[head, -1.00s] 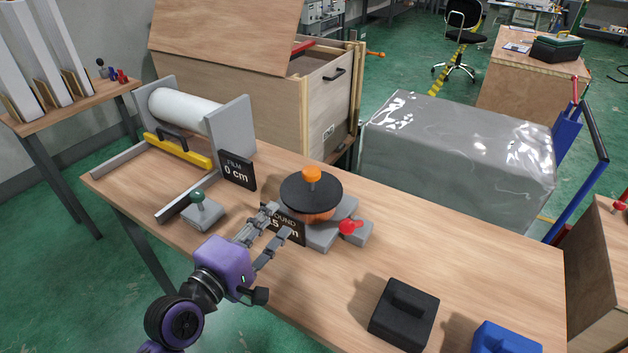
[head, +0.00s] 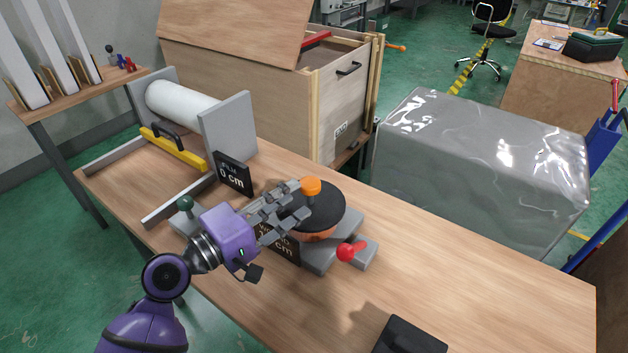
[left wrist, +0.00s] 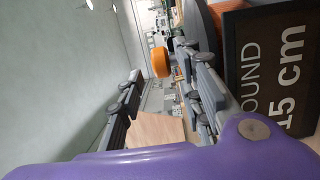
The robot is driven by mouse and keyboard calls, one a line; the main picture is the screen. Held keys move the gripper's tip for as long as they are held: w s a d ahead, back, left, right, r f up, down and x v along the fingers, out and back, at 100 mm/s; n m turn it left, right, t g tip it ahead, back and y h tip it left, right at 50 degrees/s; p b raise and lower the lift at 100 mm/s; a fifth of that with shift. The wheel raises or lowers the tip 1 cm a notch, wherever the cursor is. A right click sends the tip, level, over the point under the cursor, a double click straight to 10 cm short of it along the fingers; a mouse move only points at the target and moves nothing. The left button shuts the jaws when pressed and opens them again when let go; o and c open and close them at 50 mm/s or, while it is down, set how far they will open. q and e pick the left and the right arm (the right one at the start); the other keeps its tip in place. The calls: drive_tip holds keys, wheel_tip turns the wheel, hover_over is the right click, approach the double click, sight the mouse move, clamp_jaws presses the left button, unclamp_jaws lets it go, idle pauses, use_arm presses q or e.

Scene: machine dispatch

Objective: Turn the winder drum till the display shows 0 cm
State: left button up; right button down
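The winder drum (head: 328,220) has a black disc top over an orange body on a grey base. An orange crank knob (head: 311,187) stands up from the disc, near its far left side. The dark winder display (head: 283,250) is partly hidden by my left gripper in the head view; in the left wrist view the display (left wrist: 272,75) is sideways and cut off, reading "OUND" and about "15 cm". My left gripper (head: 299,201) is open, its fingers reaching over the disc toward the knob. In the left wrist view the knob (left wrist: 160,62) appears between the spread fingers. My right gripper is out of view.
A film display (head: 234,174) reads 0 cm beside the white film roll (head: 185,104). A red-knobbed lever (head: 347,252) sits right of the drum, a green knob (head: 185,203) left.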

sight(302, 189)
use_arm(q)
drive_tip(key=x, duration=0.6)
drive_tip(key=shift+p, duration=0.4)
drive_tip(key=shift+c, duration=0.6)
drive_tip(key=shift+w, duration=0.1)
clamp_jaws()
drive_tip(key=shift+r, duration=0.1)
